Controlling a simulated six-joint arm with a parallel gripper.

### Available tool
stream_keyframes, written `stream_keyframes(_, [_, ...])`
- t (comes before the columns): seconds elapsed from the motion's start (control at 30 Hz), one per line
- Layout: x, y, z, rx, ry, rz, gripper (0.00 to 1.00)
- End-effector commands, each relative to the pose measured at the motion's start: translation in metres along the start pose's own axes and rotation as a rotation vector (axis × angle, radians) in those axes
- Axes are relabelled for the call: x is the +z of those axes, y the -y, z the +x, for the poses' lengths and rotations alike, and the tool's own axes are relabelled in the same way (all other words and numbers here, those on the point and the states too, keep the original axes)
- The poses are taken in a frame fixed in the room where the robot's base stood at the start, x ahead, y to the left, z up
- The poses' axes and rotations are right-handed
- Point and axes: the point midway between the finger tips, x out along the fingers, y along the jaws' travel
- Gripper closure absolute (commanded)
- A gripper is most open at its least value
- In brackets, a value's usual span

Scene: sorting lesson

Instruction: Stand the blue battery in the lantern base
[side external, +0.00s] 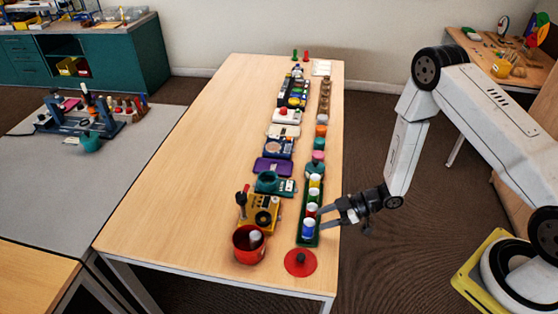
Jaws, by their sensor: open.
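The blue battery (308,228), a short blue cylinder with a pale top, stands upright at the near end of a long green rack (301,241). Red, yellow and green cylinders stand behind it in a row. My gripper (321,217) is open and comes in from the right, with its fingertips close beside the blue battery and the red cylinder (312,210). I cannot tell whether it touches either. A red round open container (249,257), which looks like the lantern base, stands to the left with a pale cylinder (255,237) inside.
A red disc with a dark knob (300,263) lies in front of the rack. A yellow device (260,213) with an upright dark-handled part stands behind the red container. Several other items line the table's right side. The table's left side (180,185) is clear.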

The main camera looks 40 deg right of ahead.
Motion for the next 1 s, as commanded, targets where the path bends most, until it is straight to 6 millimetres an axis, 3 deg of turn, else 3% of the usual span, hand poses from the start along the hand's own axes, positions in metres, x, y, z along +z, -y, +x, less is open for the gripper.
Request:
stream_keyframes(0.27, [0.001,0.000,0.008,-0.001,0.001,0.001,0.42])
stream_keyframes(0.7, [0.002,-0.001,0.051,-0.001,0.001,0.000,0.42])
stream_keyframes(1.0, [0.002,-0.001,0.052,0.001,0.001,0.000,0.42])
